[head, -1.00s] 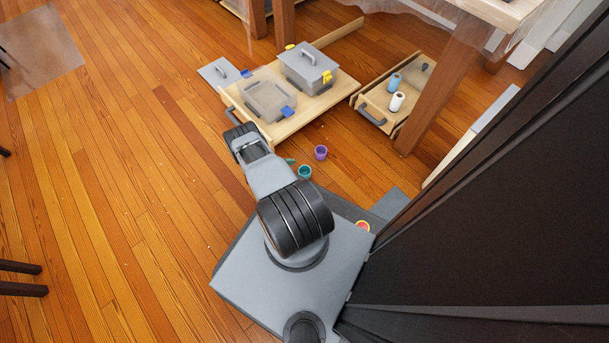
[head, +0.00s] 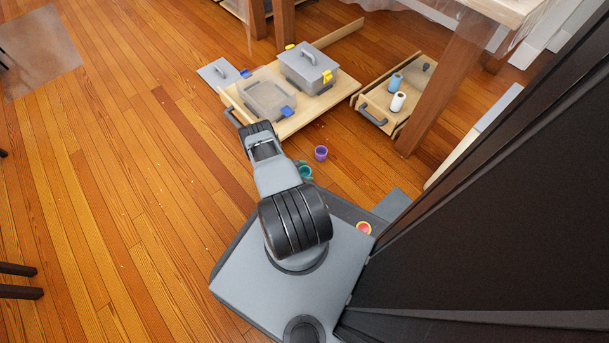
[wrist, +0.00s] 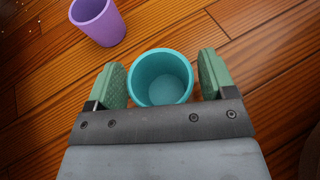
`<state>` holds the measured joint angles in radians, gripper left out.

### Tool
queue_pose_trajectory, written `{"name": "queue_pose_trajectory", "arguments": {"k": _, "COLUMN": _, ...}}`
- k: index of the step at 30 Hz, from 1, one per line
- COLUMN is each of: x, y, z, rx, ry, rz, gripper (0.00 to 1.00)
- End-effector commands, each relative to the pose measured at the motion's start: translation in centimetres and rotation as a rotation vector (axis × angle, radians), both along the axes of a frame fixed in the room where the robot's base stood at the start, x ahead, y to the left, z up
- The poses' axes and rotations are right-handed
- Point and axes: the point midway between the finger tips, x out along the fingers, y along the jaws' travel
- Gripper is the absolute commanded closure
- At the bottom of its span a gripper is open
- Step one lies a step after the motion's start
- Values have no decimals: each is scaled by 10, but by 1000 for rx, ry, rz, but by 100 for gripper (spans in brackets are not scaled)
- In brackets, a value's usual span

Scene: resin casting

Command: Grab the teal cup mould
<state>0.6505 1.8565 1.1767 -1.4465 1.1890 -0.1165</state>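The teal cup mould (wrist: 161,79) stands on the wooden floor in the wrist view, its open mouth facing up toward the camera. My gripper (wrist: 165,75) is open, with one green finger on each side of the cup. A narrow gap shows on each side, and I cannot tell how low the fingertips are. In the head view the teal cup (head: 305,172) shows just right of my arm, partly hidden by it.
A purple cup (wrist: 98,20) stands close by on the floor; it also shows in the head view (head: 321,153). Beyond are a wooden board (head: 318,103) with grey boxes, and a drawer (head: 374,117) holding two bottles. A pinkish-orange cup (head: 363,228) is by my base.

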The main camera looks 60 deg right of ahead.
Motion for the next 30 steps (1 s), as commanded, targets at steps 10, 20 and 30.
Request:
{"name": "queue_pose_trajectory", "arguments": {"k": 10, "x": 0, "y": 0, "z": 0, "rx": 0, "ry": 0, "rz": 0, "gripper": 57}}
{"name": "queue_pose_trajectory", "arguments": {"k": 20, "x": 0, "y": 0, "z": 2, "rx": 0, "ry": 0, "rz": 0, "gripper": 67}}
{"name": "queue_pose_trajectory", "arguments": {"k": 30, "x": 1, "y": 0, "z": 56, "rx": -1, "ry": -1, "rz": 0, "gripper": 67}}
